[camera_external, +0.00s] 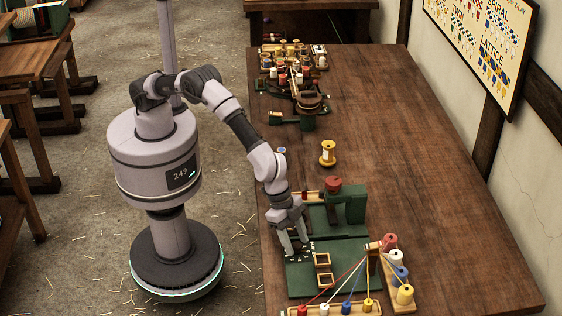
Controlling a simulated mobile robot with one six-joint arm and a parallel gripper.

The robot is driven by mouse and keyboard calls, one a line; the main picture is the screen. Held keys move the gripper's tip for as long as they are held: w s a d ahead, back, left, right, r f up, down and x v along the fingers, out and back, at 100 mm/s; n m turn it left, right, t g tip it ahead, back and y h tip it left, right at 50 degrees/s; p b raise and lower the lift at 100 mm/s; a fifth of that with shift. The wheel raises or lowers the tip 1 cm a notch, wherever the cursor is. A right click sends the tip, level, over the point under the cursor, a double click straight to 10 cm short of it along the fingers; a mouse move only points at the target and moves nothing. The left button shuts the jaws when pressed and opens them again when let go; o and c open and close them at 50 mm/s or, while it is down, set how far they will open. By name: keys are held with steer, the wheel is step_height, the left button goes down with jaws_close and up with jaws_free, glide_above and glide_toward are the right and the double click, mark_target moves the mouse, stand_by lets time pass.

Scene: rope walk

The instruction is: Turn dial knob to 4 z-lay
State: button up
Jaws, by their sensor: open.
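My gripper (294,252) points down over the left part of a green board (306,284) near the table's front left edge. Its two fingers are apart. A dark patch with small white marks (309,246) shows beside and between the fingertips and may be the dial. The dial knob itself cannot be made out; the fingers may hide it. I cannot tell whether the fingers touch anything. The marks are too small to read, so the dial's setting cannot be told. A green machine (355,205) with a round red top (333,184) stands just behind the gripper.
Wooden frames (322,262) stand right of the gripper. A yellow spool (328,153) stands alone farther back. The table's right side (440,190) is clear.

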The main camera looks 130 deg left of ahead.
jaws_close()
